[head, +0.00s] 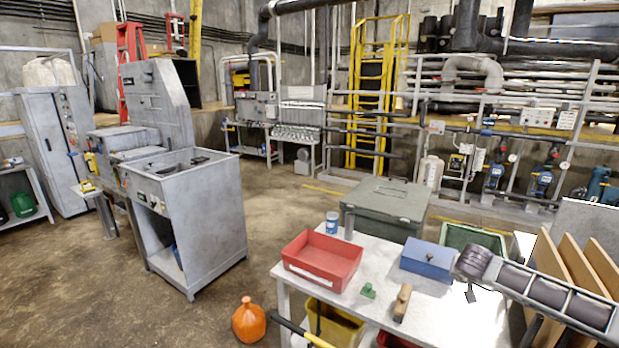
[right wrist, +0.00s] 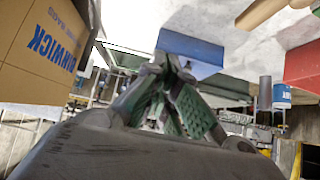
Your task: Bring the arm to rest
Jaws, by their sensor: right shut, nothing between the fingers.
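My right arm comes in from the right edge of the head view, over the right end of the white table (head: 455,322). My right gripper (head: 470,295) shows only as a small dark tip below the wrist, just right of the blue box (head: 430,261). In the right wrist view, the fingers of my right gripper (right wrist: 172,64) meet at their tips, shut and empty. The blue box (right wrist: 190,48) shows beyond the fingertips; I cannot tell the exact gap. My left gripper is in neither view.
The table also holds a red tray (head: 322,278), a blue can (head: 332,222), a small green piece (head: 368,291) and a wooden-handled thing (head: 402,302).

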